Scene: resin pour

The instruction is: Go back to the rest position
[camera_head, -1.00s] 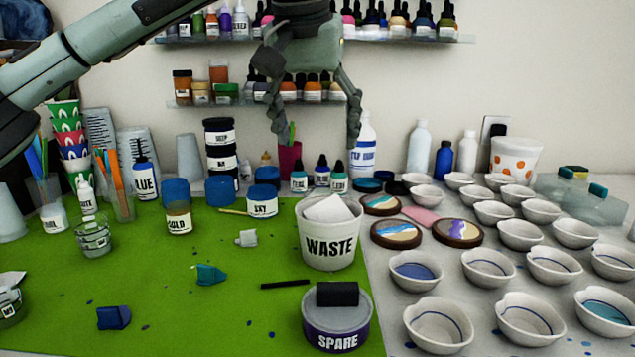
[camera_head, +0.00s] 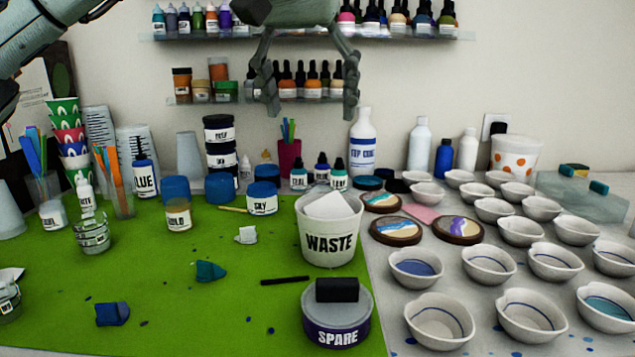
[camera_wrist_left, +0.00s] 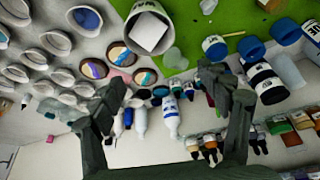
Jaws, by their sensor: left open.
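My left gripper (camera_head: 310,95) hangs from the top of the head view, in front of the wall shelves and above the table. Its two fingers are spread apart with nothing between them. In the left wrist view the open fingers (camera_wrist_left: 165,105) show with bottles and the table beyond them. My left arm comes in at the upper left of the head view. My right gripper does not show in either view.
Below stand the WASTE cup (camera_head: 329,235), the SPARE jar (camera_head: 337,318) and several bowls (camera_head: 440,322). A white bottle (camera_head: 362,145) stands behind. Shelves of small bottles (camera_head: 310,88) line the wall. The green mat (camera_head: 215,315) has bare areas.

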